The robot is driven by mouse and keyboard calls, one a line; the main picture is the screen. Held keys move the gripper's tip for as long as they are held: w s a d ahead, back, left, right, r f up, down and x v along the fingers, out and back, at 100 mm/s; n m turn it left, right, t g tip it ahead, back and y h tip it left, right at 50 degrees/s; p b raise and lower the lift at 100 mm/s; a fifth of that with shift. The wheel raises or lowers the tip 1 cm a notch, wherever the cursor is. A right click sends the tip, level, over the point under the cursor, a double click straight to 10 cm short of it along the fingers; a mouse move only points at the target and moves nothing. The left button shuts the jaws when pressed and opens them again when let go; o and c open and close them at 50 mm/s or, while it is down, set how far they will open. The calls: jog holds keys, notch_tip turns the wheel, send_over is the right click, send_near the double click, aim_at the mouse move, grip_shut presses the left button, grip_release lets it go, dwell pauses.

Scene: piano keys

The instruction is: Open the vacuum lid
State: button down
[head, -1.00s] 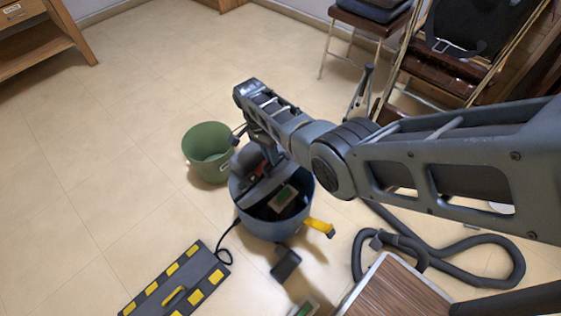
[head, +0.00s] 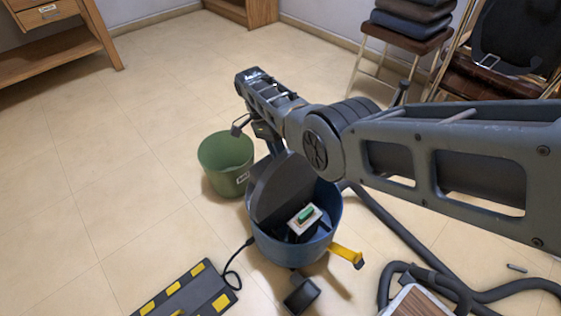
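The vacuum is a blue round tub (head: 290,247) on the floor, with a dark round lid (head: 283,190). The lid stands tilted up steeply at the tub's left and back side. The tub's inside is exposed, and a white and green block (head: 306,216) shows in it. My gripper (head: 257,135) is at the lid's raised upper edge, just above and behind it. Its fingers look spread apart, one out to the left and one down by the lid. Whether a finger touches the lid is hidden.
A green bucket (head: 226,165) stands close behind left of the tub. A yellow latch (head: 346,255) sticks out at its right. A grey hose (head: 400,225) curls at the right. A black-and-yellow board (head: 195,292) lies front left. Chairs (head: 405,40) stand at the back right. The left floor is clear.

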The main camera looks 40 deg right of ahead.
jog(key=shift+a+f+g+b, duration=0.1)
jog(key=shift+f+g+b, duration=0.3)
jog(key=shift+f+b, duration=0.35)
jog(key=shift+w+r+b, duration=0.15)
jog(key=shift+r+b, duration=0.05)
jog(key=shift+b, duration=0.15)
jog(key=c, duration=1.5)
grip_release()
jog(key=o, duration=0.4)
jog(key=shift+w+r, duration=0.15)
jog(key=shift+r, duration=0.1)
jog(key=b+v, duration=0.1)
jog(key=v, duration=0.5)
jog(key=shift+w, duration=0.15)
jog(key=shift+w+r+b, duration=0.35)
jog(key=shift+r+b, duration=0.1)
jog(key=shift+r, duration=0.2)
